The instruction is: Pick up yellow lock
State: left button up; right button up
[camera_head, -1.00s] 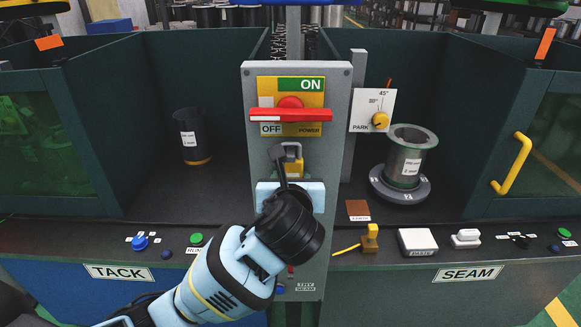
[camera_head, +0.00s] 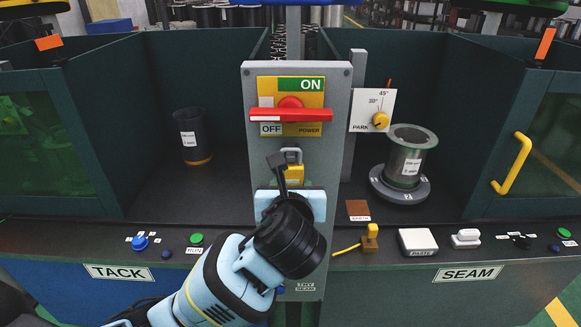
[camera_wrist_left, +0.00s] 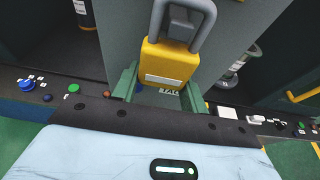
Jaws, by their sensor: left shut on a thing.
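The yellow lock (camera_head: 295,174) is a padlock with a grey shackle. In the head view it is upright in front of the grey central panel, below the red power handle. It fills the upper middle of the left wrist view (camera_wrist_left: 170,62), shackle upward, with a blank white label on its face. My left gripper (camera_head: 284,171) comes up from below and is shut on the lock's body, with its greenish fingers (camera_wrist_left: 160,88) on either side. In the head view a dark finger covers the lock's left edge. My right gripper is not in view.
The grey panel (camera_head: 336,150) carries a red handle (camera_head: 290,115) just above the lock. A dark cylinder (camera_head: 193,138) stands in the left bay, and a flanged grey cylinder (camera_head: 405,160) in the right bay.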

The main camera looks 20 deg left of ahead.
pick_arm(q)
jog(key=shift+s+d, duration=0.2)
jog(key=shift+s, duration=0.45)
jog(key=v, duration=0.6)
jog(key=shift+s+f, duration=0.25)
jog(key=shift+s, duration=0.2)
dwell(1.3)
jog(key=shift+d, duration=0.1)
